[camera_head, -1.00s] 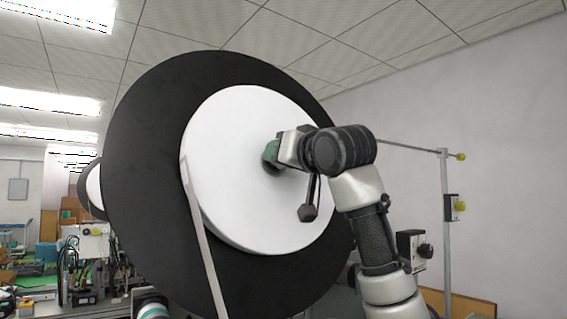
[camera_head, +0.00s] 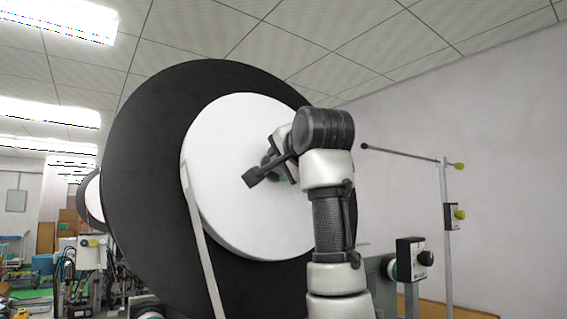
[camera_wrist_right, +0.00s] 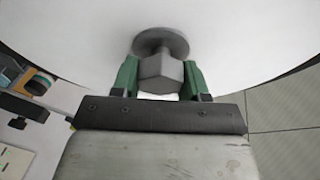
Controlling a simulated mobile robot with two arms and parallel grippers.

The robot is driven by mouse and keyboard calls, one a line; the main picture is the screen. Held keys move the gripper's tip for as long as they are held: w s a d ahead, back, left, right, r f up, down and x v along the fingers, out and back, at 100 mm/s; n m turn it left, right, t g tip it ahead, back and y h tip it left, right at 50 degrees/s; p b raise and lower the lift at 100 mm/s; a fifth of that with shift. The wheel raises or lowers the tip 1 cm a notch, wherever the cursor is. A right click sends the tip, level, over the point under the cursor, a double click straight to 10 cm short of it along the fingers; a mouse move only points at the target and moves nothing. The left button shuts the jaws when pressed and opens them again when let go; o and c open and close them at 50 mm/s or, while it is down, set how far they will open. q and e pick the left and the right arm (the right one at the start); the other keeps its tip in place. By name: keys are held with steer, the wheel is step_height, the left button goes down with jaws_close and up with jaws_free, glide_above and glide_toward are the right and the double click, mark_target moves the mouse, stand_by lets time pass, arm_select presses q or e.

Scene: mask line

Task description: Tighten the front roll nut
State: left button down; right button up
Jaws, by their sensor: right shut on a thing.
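The front roll is a large white disc (camera_head: 235,170) in front of a wide black disc (camera_head: 140,160), filling the middle of the head view. The roll nut, a grey hexagonal piece with a round flange (camera_wrist_right: 160,72), stands at the roll's face in the right wrist view. My right gripper (camera_wrist_right: 160,80) has its green fingers on both sides of the nut and is shut on it. In the head view my right gripper (camera_head: 272,165) is at the roll's centre, and my arm partly covers it, hiding the nut. My left gripper is not in view.
A thin horizontal rod (camera_head: 405,153) on an upright post (camera_head: 446,215) stands to the right of my arm. A box with a black knob (camera_head: 411,258) is below it. A second, smaller roll (camera_head: 94,197) shows behind at the left.

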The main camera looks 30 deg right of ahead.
steer(key=shift+f+m+g, duration=0.15)
steer(key=shift+m+g, duration=0.35)
steer(key=shift+m, duration=1.1)
steer(key=o, duration=0.9)
steer(key=shift+o, duration=0.2)
steer(key=shift+s+a, duration=0.1)
steer(key=shift+s, duration=0.4)
steer(key=b+v, duration=0.4)
steer(key=v, duration=0.6)
